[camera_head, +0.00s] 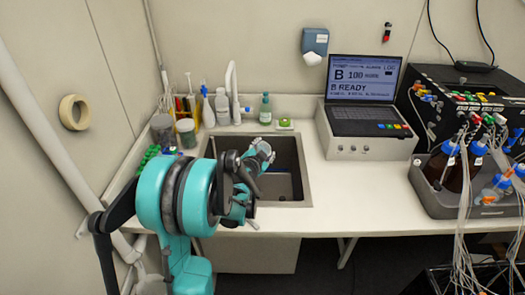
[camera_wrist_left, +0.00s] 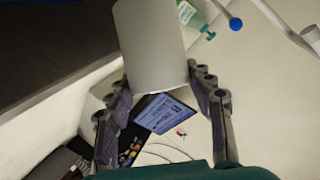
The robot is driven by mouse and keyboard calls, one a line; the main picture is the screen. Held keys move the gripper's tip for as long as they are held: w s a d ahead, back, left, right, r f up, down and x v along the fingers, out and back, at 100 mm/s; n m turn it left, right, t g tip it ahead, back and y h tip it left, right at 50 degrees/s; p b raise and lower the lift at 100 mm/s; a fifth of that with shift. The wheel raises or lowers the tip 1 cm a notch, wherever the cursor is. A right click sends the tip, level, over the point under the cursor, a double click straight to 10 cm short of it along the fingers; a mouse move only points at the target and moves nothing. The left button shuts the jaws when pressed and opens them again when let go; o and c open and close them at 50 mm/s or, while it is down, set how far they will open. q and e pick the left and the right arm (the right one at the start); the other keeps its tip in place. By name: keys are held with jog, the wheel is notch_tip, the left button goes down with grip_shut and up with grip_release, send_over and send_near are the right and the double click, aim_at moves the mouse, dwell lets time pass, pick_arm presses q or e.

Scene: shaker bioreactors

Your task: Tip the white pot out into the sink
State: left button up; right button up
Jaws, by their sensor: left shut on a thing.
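In the left wrist view the white pot (camera_wrist_left: 152,40) is a plain pale cylinder between the fingers of my left gripper (camera_wrist_left: 163,98), which is shut on it. Its mouth and any contents are out of sight. In the head view my left gripper (camera_head: 262,155) is over the sink (camera_head: 303,178), toward its left and middle part, and the pot is hard to make out behind the fingers. The wrist view is strongly rotated, so the gripper is rolled over and the pot appears tilted. My right gripper is not in view.
A white faucet (camera_head: 231,85) rises behind the sink, with a green bottle (camera_head: 265,108) beside it. Jars (camera_head: 186,132) stand left of the sink. A laptop (camera_head: 364,92) on a white box is right of it. A grey tray (camera_head: 432,192) with brown bottles and tubing fills the far right.

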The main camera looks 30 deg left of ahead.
pick_arm(q)
jog(key=shift+d+f+m+y+b, duration=0.2)
jog(key=shift+f+m+y+b, duration=0.25)
jog(key=shift+m+b, duration=0.4)
jog(key=shift+f, duration=0.1)
jog(key=shift+d+f+m+y+b, duration=0.15)
jog(key=shift+f+m+y+b, duration=0.25)
jog(key=shift+b, duration=0.5)
jog(key=shift+d+f+m+t+y+b, duration=0.1)
jog(key=shift+d+m+t+y+b, duration=0.15)
jog(key=shift+m+b, duration=0.4)
jog(key=shift+d+f+m+t+y+b, duration=0.1)
jog(key=shift+m+t+b, duration=0.25)
jog(key=shift+m+b, duration=0.25)
jog(key=shift+d+f+m+y+b, duration=0.15)
jog(key=shift+f+m+y+b, duration=0.2)
jog(key=shift+m+b, duration=0.6)
jog(key=shift+t+b, duration=0.3)
jog(key=shift+b, duration=0.05)
jog(key=shift+d+f+m+b, duration=0.25)
jog(key=shift+m+b, duration=0.4)
jog(key=shift+b, duration=0.3)
